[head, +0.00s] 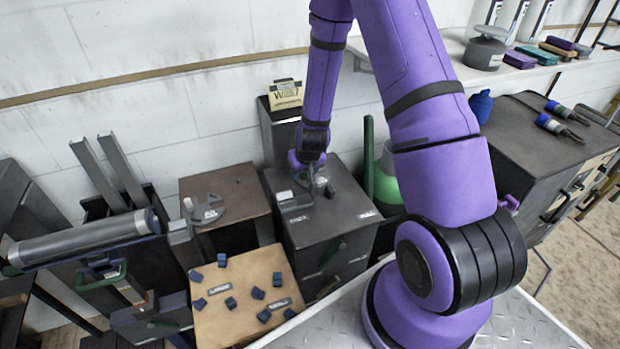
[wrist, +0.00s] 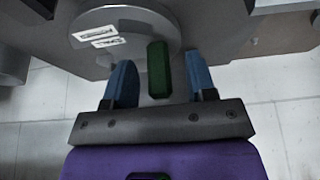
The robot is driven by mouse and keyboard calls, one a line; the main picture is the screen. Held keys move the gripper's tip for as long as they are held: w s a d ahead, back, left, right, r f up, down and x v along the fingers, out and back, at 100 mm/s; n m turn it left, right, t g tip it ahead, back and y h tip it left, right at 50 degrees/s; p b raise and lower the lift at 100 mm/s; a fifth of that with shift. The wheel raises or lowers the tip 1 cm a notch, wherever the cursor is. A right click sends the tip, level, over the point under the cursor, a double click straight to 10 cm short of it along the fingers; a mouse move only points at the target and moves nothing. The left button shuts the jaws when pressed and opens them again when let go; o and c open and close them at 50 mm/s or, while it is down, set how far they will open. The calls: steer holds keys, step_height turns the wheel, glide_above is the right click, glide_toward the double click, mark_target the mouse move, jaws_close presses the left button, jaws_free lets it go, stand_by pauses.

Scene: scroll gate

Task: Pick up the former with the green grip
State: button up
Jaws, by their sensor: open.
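The former with the green grip shows in the wrist view: a grey round disc (wrist: 150,17) with white labels, and a dark green grip (wrist: 158,70) sticking out towards me. My gripper (wrist: 161,72) is open, with one blue finger on each side of the grip and visible gaps between. In the head view my gripper (head: 312,172) is low over the dark cabinet top, and hides most of the former there. A second grey former (head: 207,210) lies on the brown-topped cabinet to the left; its grip colour is not clear.
A tan board (head: 243,300) with several blue blocks and two label plates lies in front. A small grey block (head: 294,200) sits on the dark cabinet (head: 345,215) beside my gripper. A yellow sign (head: 286,94) stands behind, and a green post (head: 369,160) to the right.

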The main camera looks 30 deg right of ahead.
steer(key=shift+w+f, duration=0.2)
steer(key=shift+f, duration=0.2)
jaws_close()
steer(key=shift+r, duration=0.1)
